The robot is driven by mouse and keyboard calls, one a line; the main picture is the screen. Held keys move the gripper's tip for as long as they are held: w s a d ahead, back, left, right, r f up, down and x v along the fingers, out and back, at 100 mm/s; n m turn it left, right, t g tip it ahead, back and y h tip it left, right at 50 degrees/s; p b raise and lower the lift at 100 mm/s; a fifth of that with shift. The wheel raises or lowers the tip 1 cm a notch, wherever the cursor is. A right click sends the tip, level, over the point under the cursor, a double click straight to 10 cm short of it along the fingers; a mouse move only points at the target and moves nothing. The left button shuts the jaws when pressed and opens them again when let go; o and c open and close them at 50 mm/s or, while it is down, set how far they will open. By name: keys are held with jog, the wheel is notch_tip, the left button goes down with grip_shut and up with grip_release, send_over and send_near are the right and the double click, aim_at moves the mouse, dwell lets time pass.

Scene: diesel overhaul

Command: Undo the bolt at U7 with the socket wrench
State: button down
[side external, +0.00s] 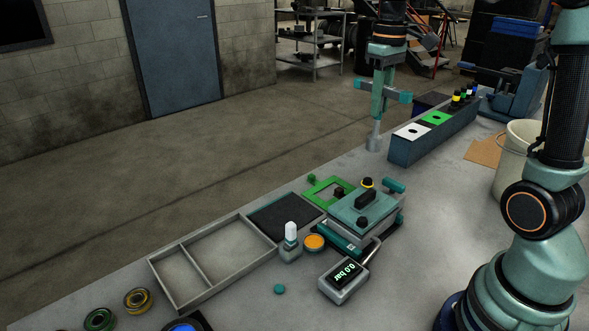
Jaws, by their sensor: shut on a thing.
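My gripper (384,72) is at the upper middle, pointing down and shut on the socket wrench. The wrench (376,125) has a crossbar with teal ends and a shaft that runs down to a grey socket. The socket is just left of the long blue-grey rack (430,144), near the table's far edge; I cannot tell whether it touches the table. A teal housing (362,212) with a black handle and black knobs sits mid-table, apart from the wrench. No U7 label is readable, and I cannot pick out that bolt.
A green frame (321,191), a grey divided tray (231,256), a gauge reading 0.0 bar (344,284), a white-topped bottle (290,246) and an orange-topped tin (314,243) surround the housing. A pale bucket (515,165) stands right. Table between housing and rack is clear.

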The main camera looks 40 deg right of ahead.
jog(key=s+a, duration=0.2)
jog(key=s, duration=0.4)
jog(key=shift+s+a, duration=0.15)
jog(key=shift+s, duration=0.1)
